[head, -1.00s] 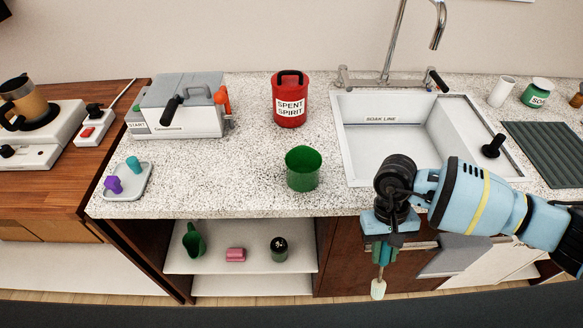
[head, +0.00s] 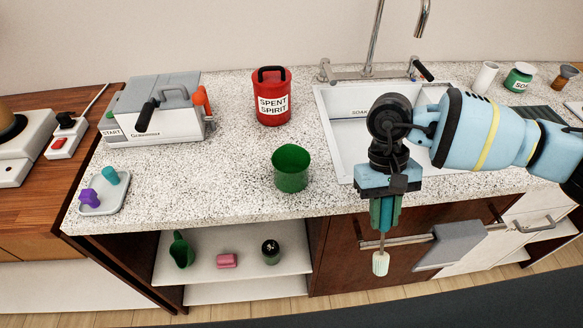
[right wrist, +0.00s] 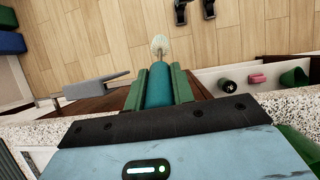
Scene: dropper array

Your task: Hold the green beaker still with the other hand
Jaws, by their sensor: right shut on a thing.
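The green beaker (head: 291,172) stands upright on the speckled counter, left of the sink, with no gripper touching it. My right gripper (head: 385,212) points down in front of the counter, to the right of the beaker and apart from it. It is shut on a teal-handled tool with a pale tip (head: 381,263), which hangs downward. In the right wrist view, the teal handle (right wrist: 159,88) lies between the green fingers (right wrist: 157,76), and the pale tip is over the floor. My left gripper is not in view.
A red SPENT SPIRIT can (head: 272,100) stands behind the beaker. The sink (head: 330,130) is at right. A small tray (head: 122,200) with purple and teal pieces and a grey machine (head: 150,112) are at left. An open shelf (head: 215,275) below holds several items. Counter around the beaker is clear.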

